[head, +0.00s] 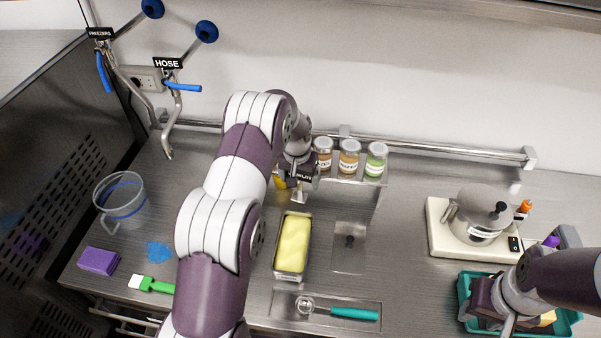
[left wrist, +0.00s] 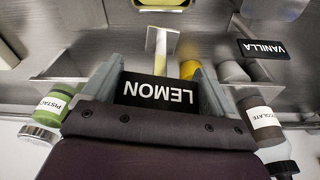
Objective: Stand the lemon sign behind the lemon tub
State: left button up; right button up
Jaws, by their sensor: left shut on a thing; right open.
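My left gripper (head: 298,183) is shut on the lemon sign (head: 305,178), a small black plate with white lettering. In the left wrist view the lemon sign (left wrist: 158,92) reads LEMON upside down between the two fingers, and a pale metal stand shows beyond it. The lemon tub (head: 292,245), a long metal pan of yellow ice cream, lies on the counter, nearer the front than the gripper. Its yellow end shows at the top of the left wrist view (left wrist: 165,3). My right gripper (head: 508,322) is open at the lower right over a teal crate; its fingertips are partly hidden.
Several labelled jars (head: 348,158) stand on a small shelf just right of my left gripper. A scoop (head: 350,313) lies in a front tray. A pot (head: 480,215) stands on a white appliance at right. The teal crate (head: 463,312) holds things. A jug (head: 122,205) and purple sponge (head: 98,261) are at left.

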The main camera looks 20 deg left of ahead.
aim_at(300, 193)
pick_arm(q)
jog(key=f, duration=0.1)
jog(key=w+f+b, duration=0.1)
jog(key=f, duration=0.1)
jog(key=shift+f, duration=0.3)
jog(key=f+b, duration=0.4)
jog(key=f, duration=0.1)
jog(key=shift+s, duration=0.35)
jog(key=shift+w+f+b, duration=0.25)
jog(key=shift+f+b, duration=0.1)
jog(key=shift+f, duration=0.2)
jog(key=shift+s+r, duration=0.15)
jog(key=o, duration=1.2)
pick_arm(e)
notch_tip(300, 193, down, 6)
jog(key=shift+w+f, duration=0.2)
jog(key=shift+w, duration=0.1)
pick_arm(q)
jog(key=shift+r+p, duration=2.8)
jog(key=shift+r, duration=1.7)
pick_arm(e)
jog(key=shift+r, duration=2.8)
